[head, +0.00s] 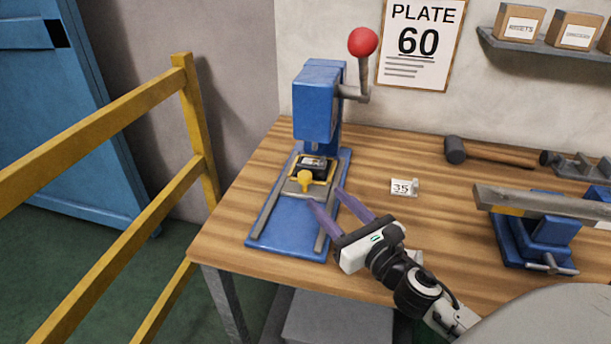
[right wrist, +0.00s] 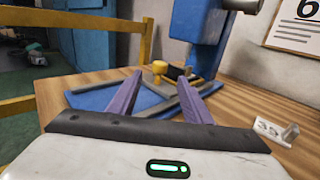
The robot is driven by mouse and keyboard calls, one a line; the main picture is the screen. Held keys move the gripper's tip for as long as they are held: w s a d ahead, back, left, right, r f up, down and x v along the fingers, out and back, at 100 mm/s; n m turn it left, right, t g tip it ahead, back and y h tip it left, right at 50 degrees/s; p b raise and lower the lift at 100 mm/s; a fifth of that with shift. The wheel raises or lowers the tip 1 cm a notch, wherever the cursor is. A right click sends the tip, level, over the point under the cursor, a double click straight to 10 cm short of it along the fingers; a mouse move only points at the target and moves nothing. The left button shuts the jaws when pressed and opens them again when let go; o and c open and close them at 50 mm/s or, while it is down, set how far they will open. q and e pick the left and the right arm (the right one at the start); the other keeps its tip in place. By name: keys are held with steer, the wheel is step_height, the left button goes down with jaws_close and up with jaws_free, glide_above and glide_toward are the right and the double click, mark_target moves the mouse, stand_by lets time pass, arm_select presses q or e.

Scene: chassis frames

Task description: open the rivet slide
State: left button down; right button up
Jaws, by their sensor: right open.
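The rivet slide (head: 292,187) is a flat plate with a yellow knob (head: 305,179) at its front, on the blue base (head: 288,222) of a blue press (head: 316,106). A yellow-edged holder with a dark part (head: 312,166) sits on it under the press head. The knob also shows in the right wrist view (right wrist: 159,67), between and beyond my fingertips. My right gripper (head: 325,198) is open with purple fingers, just in front of and right of the knob, apparently holding nothing. My left gripper is not in view.
The press has a lever with a red ball (head: 362,41). A small card marked 35 (head: 403,187) stands right of the base. A blue vise (head: 537,232) with a bar, and a hammer (head: 456,150), are farther right. A yellow railing (head: 190,120) stands left of the bench.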

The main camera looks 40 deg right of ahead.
mark_target(309, 180)
steer(key=w, duration=0.5)
steer(key=w+p, duration=0.1)
steer(key=w, duration=0.2)
steer(key=shift+d, duration=0.3)
jaws_close()
